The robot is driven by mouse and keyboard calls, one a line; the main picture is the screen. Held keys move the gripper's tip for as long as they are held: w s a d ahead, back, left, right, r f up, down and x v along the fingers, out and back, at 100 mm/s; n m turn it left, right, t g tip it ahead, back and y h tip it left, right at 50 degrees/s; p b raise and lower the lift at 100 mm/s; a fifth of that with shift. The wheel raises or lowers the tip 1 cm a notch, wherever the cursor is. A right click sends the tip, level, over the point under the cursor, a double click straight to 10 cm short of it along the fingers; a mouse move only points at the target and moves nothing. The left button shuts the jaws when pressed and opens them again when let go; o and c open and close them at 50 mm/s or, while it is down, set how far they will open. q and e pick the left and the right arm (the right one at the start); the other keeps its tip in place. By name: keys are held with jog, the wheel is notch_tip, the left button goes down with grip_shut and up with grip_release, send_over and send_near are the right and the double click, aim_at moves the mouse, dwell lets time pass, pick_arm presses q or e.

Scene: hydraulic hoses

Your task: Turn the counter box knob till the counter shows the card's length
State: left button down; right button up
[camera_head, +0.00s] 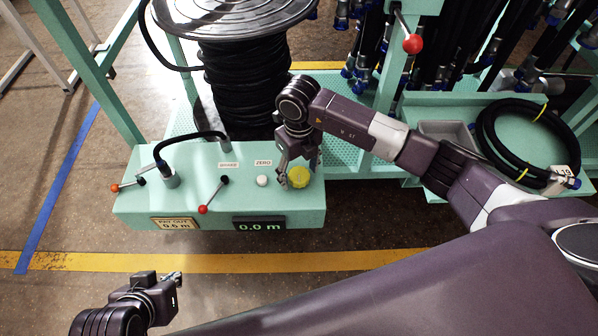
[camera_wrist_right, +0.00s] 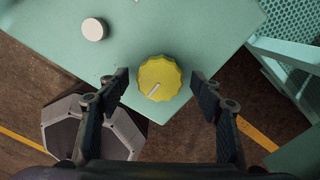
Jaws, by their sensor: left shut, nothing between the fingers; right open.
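The counter box (camera_head: 215,205) is a mint-green box with a yellow knob (camera_head: 299,177) at its right end. Its dark counter display (camera_head: 259,224) reads 0.0 m. The cream card (camera_head: 175,224) on the front reads PAY OUT and what looks like 0.6 m. My right gripper (camera_head: 300,170) is open over the knob. In the right wrist view the knob (camera_wrist_right: 160,78) sits between the open fingers, with a gap on each side and its white pointer line toward the lower left. My left gripper (camera_head: 176,277) is shut and empty, in front of the box.
A white ZERO button (camera_head: 262,181) is left of the knob. A red-tipped brake lever (camera_head: 213,195) and another lever (camera_head: 128,184) stand further left. A hose reel (camera_head: 240,90) is behind the box. A coiled hose (camera_head: 525,140) lies on a bench at right.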

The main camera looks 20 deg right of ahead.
jog(key=c, duration=1.2)
jog(key=shift+o, duration=0.2)
pick_arm(q)
jog(key=shift+w, duration=0.15)
pick_arm(e)
jog(key=shift+w+n, duration=0.1)
jog(key=shift+n, duration=0.2)
jog(key=shift+n, duration=0.6)
jog(key=n+b, duration=0.1)
jog(key=n, duration=0.2)
pick_arm(q)
jog(key=w+d+r+t, duration=0.2)
jog(key=w+r+t, duration=0.1)
jog(key=w, duration=0.2)
jog(key=shift+w+h, duration=0.3)
jog(key=shift+h, duration=0.1)
pick_arm(e)
jog(key=shift+n, duration=0.4)
pick_arm(q)
jog(key=shift+w+d+r+t, duration=0.2)
jog(key=shift+w+r+t, duration=0.2)
jog(key=shift+w+r, duration=0.25)
pick_arm(e)
jog(key=shift+n, duration=0.5)
pick_arm(q)
jog(key=shift+w+d+r+b, duration=0.1)
jog(key=shift+w+r+b, duration=0.1)
jog(key=shift+w+b, duration=0.1)
